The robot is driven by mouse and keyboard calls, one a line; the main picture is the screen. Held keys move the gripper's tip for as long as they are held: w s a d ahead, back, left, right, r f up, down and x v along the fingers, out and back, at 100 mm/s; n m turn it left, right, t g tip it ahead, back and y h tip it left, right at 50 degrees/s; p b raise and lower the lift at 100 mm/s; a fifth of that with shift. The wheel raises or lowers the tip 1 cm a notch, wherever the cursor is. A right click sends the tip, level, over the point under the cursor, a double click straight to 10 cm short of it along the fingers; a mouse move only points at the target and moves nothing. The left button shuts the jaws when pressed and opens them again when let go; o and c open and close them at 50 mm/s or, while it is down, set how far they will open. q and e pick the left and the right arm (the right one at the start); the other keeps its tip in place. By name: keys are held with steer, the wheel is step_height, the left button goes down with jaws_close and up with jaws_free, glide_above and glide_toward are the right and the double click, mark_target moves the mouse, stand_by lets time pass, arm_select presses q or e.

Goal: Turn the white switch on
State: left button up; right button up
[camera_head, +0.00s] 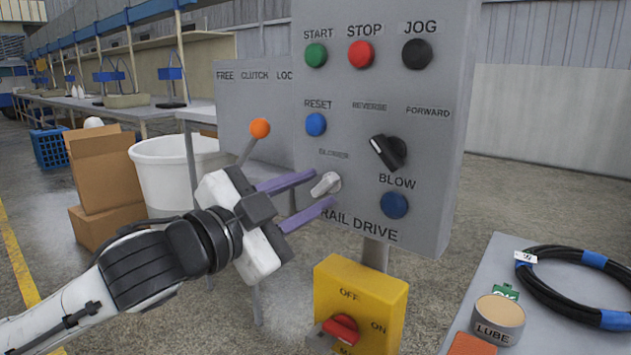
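The white switch (326,184) is a small rotary knob low on the left of the grey control panel (432,200), under a small label that seems to read "BLOWER". Its handle is tilted, with one end toward the lower left. My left gripper (322,190) reaches in from the left with its two purple fingers apart. One finger is above the switch's left side and the other below it, with the knob between or just beyond the tips. I cannot tell whether they touch it. My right gripper is not in view.
A black selector (388,152) and a blue BLOW button (394,205) are right of the switch. A blue RESET button (316,124) is above it. An orange-knobbed lever (260,128) stands behind my gripper. A yellow box (372,300) with a red knob is below. A side table (470,300) holds hose.

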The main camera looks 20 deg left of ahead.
arm_select(q)
steer(key=shift+x, duration=0.75)
jaws_close()
